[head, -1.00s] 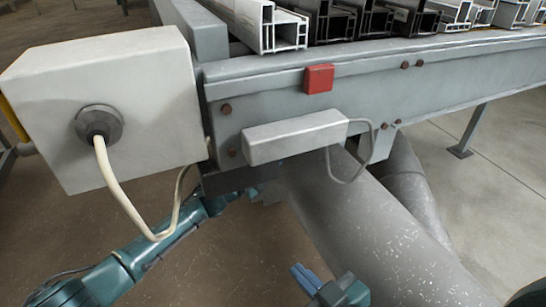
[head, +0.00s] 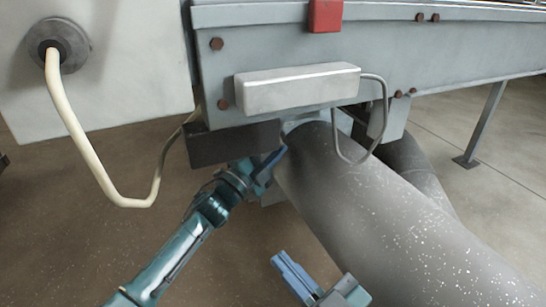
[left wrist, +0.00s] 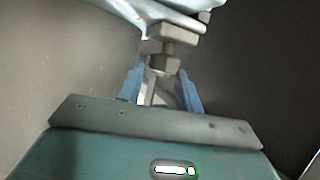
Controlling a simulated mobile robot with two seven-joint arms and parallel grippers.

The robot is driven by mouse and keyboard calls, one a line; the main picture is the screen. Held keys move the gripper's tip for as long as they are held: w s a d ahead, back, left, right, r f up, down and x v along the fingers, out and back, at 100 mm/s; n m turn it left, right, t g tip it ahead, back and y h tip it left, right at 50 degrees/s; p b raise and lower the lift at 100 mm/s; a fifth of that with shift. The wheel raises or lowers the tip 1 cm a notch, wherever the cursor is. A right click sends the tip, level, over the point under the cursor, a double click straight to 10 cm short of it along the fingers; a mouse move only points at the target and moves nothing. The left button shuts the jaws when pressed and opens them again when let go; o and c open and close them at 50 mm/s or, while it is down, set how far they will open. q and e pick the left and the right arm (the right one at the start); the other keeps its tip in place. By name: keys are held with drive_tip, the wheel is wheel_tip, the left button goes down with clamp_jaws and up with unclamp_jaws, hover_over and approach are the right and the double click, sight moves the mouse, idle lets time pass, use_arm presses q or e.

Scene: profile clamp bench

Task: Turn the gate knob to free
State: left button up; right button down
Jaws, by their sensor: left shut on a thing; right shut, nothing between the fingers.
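In the left wrist view, a dark grey blocky piece that looks like the gate knob (left wrist: 166,64) sits between the blue fingertips of my left gripper (left wrist: 160,88). In the head view my left gripper (head: 268,166) reaches in under the bench, just below a dark block (head: 235,145) at the bench's end. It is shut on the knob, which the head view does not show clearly. I cannot read the knob's setting. My right gripper (head: 292,272) is low in the head view, shut and empty, apart from the bench.
A grey bench beam (head: 450,62) runs across the top with a red block (head: 325,15) on it. A pale box (head: 295,88) with a cable hangs on its face. A white cabinet (head: 120,85) with a cream cable is at left. A thick grey pipe (head: 390,215) slopes down right.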

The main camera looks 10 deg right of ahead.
use_arm(q)
drive_tip(key=o, duration=1)
drive_tip(key=p+v, duration=0.3)
drive_tip(key=v, duration=1)
drive_tip(key=shift+p, duration=0.4)
use_arm(e)
drive_tip(key=shift+d+n+h, duration=0.35)
drive_tip(key=shift+n+h, duration=0.05)
use_arm(q)
drive_tip(key=shift+c, duration=0.5)
